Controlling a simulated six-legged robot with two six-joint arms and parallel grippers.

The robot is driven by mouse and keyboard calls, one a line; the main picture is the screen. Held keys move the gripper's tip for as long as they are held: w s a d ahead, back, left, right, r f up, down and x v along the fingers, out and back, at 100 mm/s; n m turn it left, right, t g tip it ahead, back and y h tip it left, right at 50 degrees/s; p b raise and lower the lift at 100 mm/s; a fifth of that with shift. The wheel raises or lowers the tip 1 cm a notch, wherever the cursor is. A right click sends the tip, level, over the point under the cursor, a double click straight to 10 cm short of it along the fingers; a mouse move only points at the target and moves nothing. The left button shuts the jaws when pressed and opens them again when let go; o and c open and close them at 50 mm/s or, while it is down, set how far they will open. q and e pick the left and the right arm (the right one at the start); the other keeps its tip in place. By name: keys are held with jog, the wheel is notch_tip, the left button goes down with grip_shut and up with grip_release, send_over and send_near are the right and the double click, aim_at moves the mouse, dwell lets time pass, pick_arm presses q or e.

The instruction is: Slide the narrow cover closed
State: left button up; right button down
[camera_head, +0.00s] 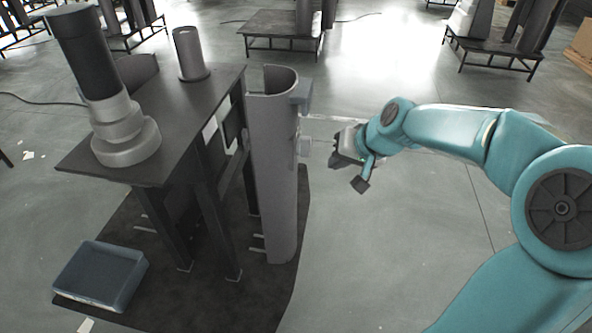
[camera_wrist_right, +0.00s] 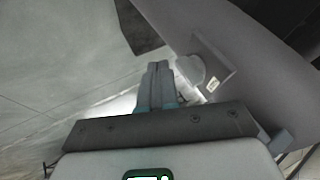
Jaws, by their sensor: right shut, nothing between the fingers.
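The narrow cover (camera_head: 272,180) is a tall, grey, curved panel standing upright at the right side of the dark table frame. A small pale tab (camera_head: 304,147) sticks out from its right side, with a larger grey block (camera_head: 301,94) above it. My right gripper (camera_head: 334,162) is shut and empty, just right of the tab and apart from the cover in the head view. In the right wrist view, the shut fingers (camera_wrist_right: 158,68) are left of a pale plate with a rounded tab (camera_wrist_right: 208,68) on a large grey surface. My left gripper is not in view.
The dark table (camera_head: 175,115) carries a black-and-grey column (camera_head: 95,85) and a short grey cylinder (camera_head: 188,52). A blue-grey bin (camera_head: 98,277) sits on the dark floor mat (camera_head: 200,290). Open floor lies right of the cover. Other stands are far behind.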

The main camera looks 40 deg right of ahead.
jog(key=w+f, duration=0.2)
jog(key=w, duration=0.1)
jog(key=w+a+f+b, duration=0.1)
jog(key=w+f, duration=0.2)
jog(key=w+a+f, duration=0.1)
jog(key=w+f, duration=0.1)
jog(key=f, duration=0.1)
jog(key=shift+w+a, duration=0.15)
jog(key=shift+w, duration=0.25)
